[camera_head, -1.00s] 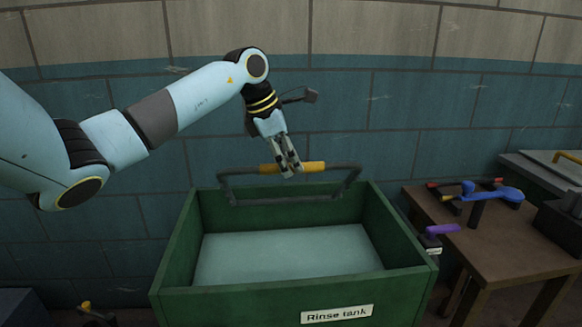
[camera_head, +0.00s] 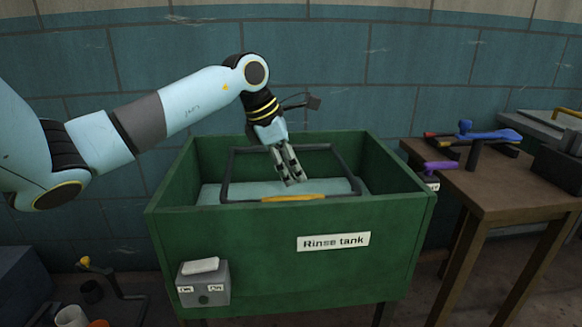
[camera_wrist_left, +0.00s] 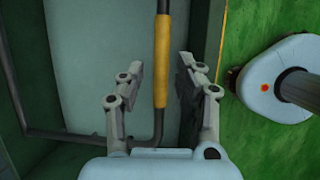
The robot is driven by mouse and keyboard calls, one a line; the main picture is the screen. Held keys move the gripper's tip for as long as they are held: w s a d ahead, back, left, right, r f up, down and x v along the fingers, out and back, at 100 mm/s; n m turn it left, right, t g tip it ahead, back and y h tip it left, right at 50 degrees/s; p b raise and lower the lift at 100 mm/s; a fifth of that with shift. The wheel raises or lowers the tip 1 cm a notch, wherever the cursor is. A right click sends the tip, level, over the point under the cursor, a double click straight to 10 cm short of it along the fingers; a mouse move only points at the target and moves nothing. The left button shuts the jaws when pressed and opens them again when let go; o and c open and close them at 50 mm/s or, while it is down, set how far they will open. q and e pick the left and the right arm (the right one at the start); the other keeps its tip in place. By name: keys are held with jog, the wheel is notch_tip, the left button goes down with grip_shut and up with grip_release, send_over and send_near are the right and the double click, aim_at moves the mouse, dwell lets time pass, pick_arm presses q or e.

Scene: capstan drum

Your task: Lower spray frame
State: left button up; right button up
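The spray frame (camera_head: 226,172) is a dark bar frame with a yellow grip (camera_head: 293,198). It lies low within the green rinse tank (camera_head: 270,235), with its yellow grip on the side nearer me. My left gripper (camera_head: 292,184) points down into the tank, its fingertips just above and behind the grip in the head view. In the left wrist view the fingers (camera_wrist_left: 160,68) stand apart, with the yellow grip (camera_wrist_left: 162,45) in line between them and gaps on both sides. I cannot tell how far the grip lies below the tips. My right gripper is out of view.
A grey box with a white top (camera_head: 203,283) is on the tank's front left. A wooden table (camera_head: 500,190) with blue, red and purple handled items stands right of the tank. Cups and a yellow-tipped crank (camera_head: 85,262) are at the lower left. A tiled wall is behind.

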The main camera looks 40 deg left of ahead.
pick_arm(q)
jog(key=shift+o, duration=0.8)
jog(key=shift+a+r, duration=0.15)
jog(key=shift+r, duration=0.15)
jog(key=v, duration=1.1)
jog(key=shift+r, duration=0.2)
jog(key=shift+s, duration=0.15)
